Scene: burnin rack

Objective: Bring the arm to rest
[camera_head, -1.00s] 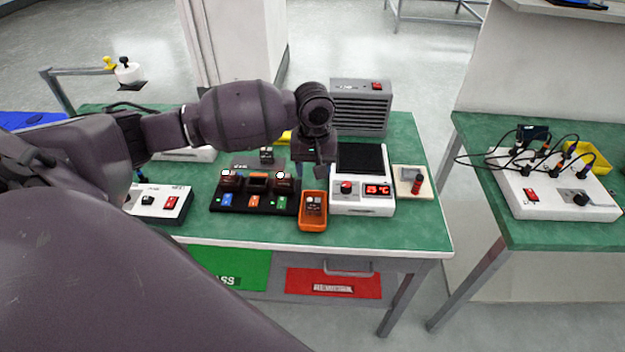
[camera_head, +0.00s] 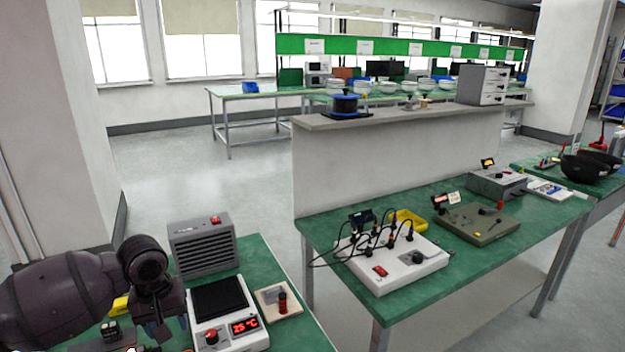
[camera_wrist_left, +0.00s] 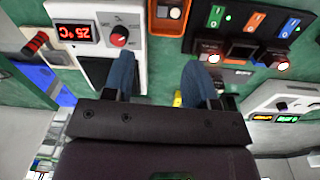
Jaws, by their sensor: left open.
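My left arm comes in at the lower left of the head view. Its gripper (camera_head: 160,328) points down over the near green table, just left of a white hot-plate unit (camera_head: 222,312) whose red display reads 25 °C. In the left wrist view, my left gripper (camera_wrist_left: 160,78) has its two blue fingers apart with nothing between them. The same white unit shows upside down there, with its dial (camera_wrist_left: 119,36) beside one finger. A black board (camera_wrist_left: 245,30) with colored switches lies near the other finger. My right gripper is not in view.
A grey vented box (camera_head: 203,247) stands close beside my wrist. A pad with a red-and-black part (camera_head: 281,302) lies right of the hot-plate unit. Across a floor gap, another green table holds a cabled white box (camera_head: 390,262). An orange device (camera_wrist_left: 167,18) tops the wrist view.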

